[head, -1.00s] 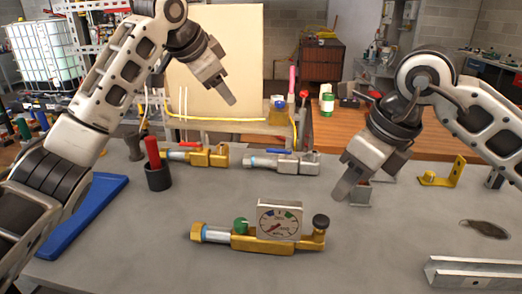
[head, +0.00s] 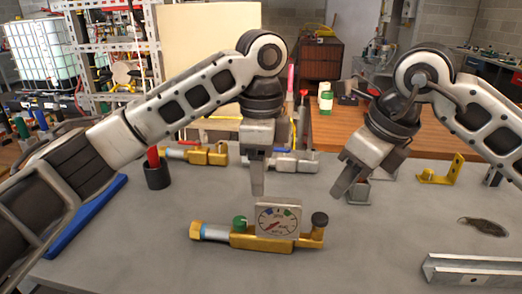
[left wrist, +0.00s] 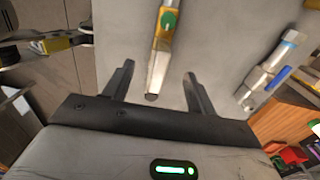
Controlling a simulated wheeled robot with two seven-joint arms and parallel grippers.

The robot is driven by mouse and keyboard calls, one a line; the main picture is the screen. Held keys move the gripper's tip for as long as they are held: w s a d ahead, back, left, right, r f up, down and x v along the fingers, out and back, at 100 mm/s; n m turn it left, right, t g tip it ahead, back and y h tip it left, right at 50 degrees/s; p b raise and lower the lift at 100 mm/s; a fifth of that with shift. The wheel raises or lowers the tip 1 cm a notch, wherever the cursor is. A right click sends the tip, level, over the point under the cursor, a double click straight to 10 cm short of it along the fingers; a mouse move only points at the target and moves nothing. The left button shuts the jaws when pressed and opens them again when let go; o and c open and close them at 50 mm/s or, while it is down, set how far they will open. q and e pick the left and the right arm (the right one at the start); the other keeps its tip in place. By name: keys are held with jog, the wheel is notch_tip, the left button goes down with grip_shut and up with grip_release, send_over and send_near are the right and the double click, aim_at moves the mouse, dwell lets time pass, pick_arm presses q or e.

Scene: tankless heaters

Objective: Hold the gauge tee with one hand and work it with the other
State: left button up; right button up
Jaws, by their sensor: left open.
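The gauge tee (head: 262,242) lies on the grey bench. It has a brass body, a silver section with a brass nut at its left end, a green knob, a square dial gauge (head: 278,221) and a black knob (head: 320,219) at its right end. My left gripper (head: 257,188) points down just behind and above the gauge. In the left wrist view its fingers (left wrist: 158,88) are apart and empty, with part of the gauge tee and its green knob (left wrist: 169,20) beyond them. My right gripper (head: 348,182) hangs behind and right of the tee, apart from it; its finger gap is unclear.
A brass valve (head: 210,155) and a silver valve with a blue handle (left wrist: 276,80) lie behind. A dark cup (head: 157,176) holds a red-handled item. A blue bar lies left, partly behind my left arm. A brass bracket (head: 440,172) and metal channel (head: 475,270) are right.

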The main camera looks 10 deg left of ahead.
aim_at(260, 220)
pick_arm(q)
notch_tip(260, 220, down, 12)
jog(key=shift+f, duration=0.15)
jog(key=shift+c, duration=0.4)
grip_shut()
